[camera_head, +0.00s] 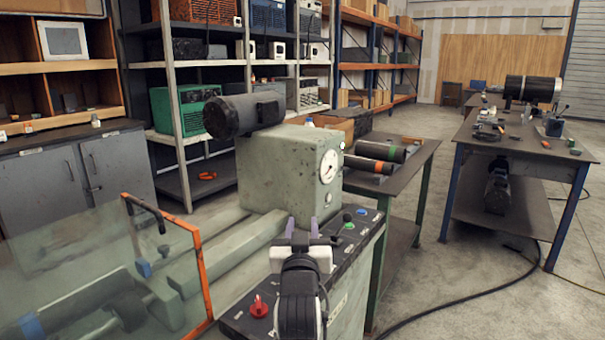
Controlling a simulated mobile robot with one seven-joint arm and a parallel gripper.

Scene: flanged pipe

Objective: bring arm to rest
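My gripper (302,228) is in the lower middle of the head view, in front of a grey-green machine (265,170) with a round dial gauge (329,166). Its two greyish-purple fingers point upward and stand apart, with nothing visible between them. My white hand and black wrist rise from the bottom edge, in front of the machine's dark control panel (240,322). The arm hides part of this panel. I cannot tell how far the fingers are from the machine body.
A red knob (259,307) and a green button (348,217) sit on the panel. An orange-framed clear guard (195,270) stands left. A table with dark cylinders (375,150) is behind right; a workbench (520,150) is further right. A black cable (450,296) crosses open floor.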

